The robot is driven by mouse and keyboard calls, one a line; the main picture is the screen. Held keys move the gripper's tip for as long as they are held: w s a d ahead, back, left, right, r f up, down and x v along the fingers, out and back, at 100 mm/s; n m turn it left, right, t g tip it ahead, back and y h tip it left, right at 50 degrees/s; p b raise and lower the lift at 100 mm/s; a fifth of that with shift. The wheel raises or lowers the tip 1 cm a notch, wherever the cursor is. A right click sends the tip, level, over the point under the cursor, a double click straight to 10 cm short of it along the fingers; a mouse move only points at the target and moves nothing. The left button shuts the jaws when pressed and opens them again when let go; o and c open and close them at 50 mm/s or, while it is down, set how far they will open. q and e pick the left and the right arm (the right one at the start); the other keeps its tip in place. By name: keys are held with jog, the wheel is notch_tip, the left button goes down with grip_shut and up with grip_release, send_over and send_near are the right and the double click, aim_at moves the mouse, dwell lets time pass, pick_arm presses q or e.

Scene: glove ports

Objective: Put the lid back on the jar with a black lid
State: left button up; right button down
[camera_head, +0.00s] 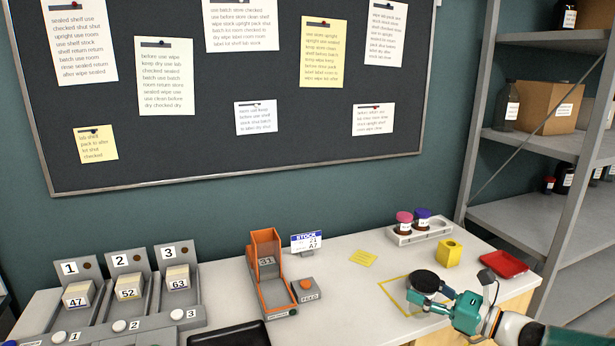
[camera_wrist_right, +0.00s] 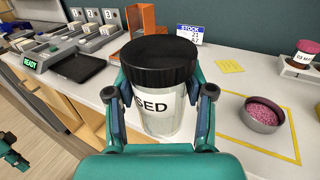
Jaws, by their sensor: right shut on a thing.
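My right gripper (camera_head: 432,299) is shut on the jar (camera_wrist_right: 162,112), with one finger on each side of its body. The jar is pale and upright, and its label shows the letters "SED". A black lid (camera_wrist_right: 158,60) sits on top of the jar and looks level. The lid also shows in the head view (camera_head: 426,279). I cannot tell whether the jar touches the table. A small teal part at the lower left of the right wrist view looks like my left gripper (camera_wrist_right: 12,157); its fingers are not clear.
A dark dish of pink granules (camera_wrist_right: 264,114) stands inside a yellow taped outline (camera_wrist_right: 287,151), right of the jar. An orange dispenser (camera_head: 268,275) stands left.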

jog(key=f, duration=0.2)
jog(key=s+d+f, duration=0.1)
jog(key=f, duration=0.1)
jog(key=s+f, duration=0.1)
jog(key=f, duration=0.1)
jog(key=shift+d+f, duration=0.15)
jog(key=shift+f, duration=0.15)
jog(key=s+f, duration=0.5)
jog(key=f, duration=0.3)
jog(key=s+a+f+g, duration=0.1)
jog(key=s+a+f, duration=0.1)
jog(key=s, duration=0.4)
jog(key=s+a+f+n+y, duration=0.1)
jog(key=s+a, duration=0.3)
jog(key=s, duration=0.1)
jog(key=shift+s+a+f+n+g+y, duration=0.3)
jog(key=shift+s+a+f+g, duration=0.05)
jog(key=shift+a+g, duration=0.05)
jog(key=w+a+f+n+g+y, duration=0.1)
jog(key=a+n+g, duration=0.3)
jog(key=a+g, duration=0.2)
jog(key=w+a+f+n+g+y, duration=0.1)
jog(key=a+n+g, duration=0.3)
jog(key=a, duration=0.5)
jog(key=shift+a+g+y, duration=0.15)
jog(key=shift+g+y, duration=0.45)
jog(key=shift+g, duration=0.4)
